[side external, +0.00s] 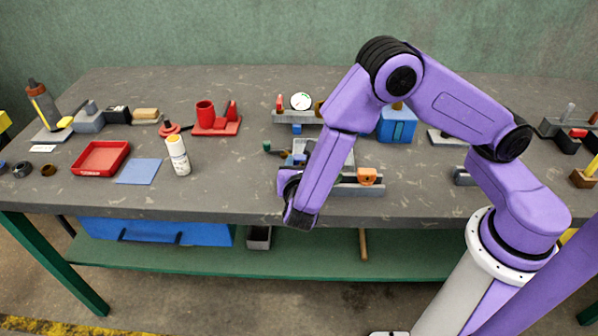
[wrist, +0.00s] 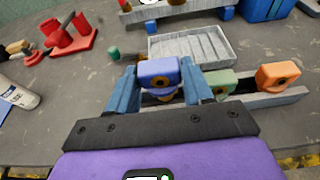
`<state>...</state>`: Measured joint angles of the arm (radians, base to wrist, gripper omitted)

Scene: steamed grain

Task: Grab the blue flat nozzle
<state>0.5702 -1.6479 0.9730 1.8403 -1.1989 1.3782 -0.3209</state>
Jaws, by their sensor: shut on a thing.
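The blue flat nozzle (wrist: 158,72) sits between the two blue fingers of my gripper (wrist: 160,84) in the wrist view, and the fingers are shut on it. Its lower part is partly hidden, and I cannot tell whether it is clear of the grey rack (wrist: 275,99). A green nozzle (wrist: 222,82) and an orange nozzle (wrist: 278,75) stand on the rack to the right. In the side view the orange nozzle (side external: 367,176) shows on the rack (side external: 365,190). There my gripper (side external: 289,186) is at the rack's left end, and my arm hides the blue nozzle.
A grey ribbed tray (wrist: 190,45) lies just behind the rack, with a small dark green piece (wrist: 113,52) beside it. A red stand (side external: 218,126), white bottle (side external: 178,155) and red tray (side external: 100,157) are to the left. A blue box (side external: 397,124) stands behind. The table's front edge is close.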

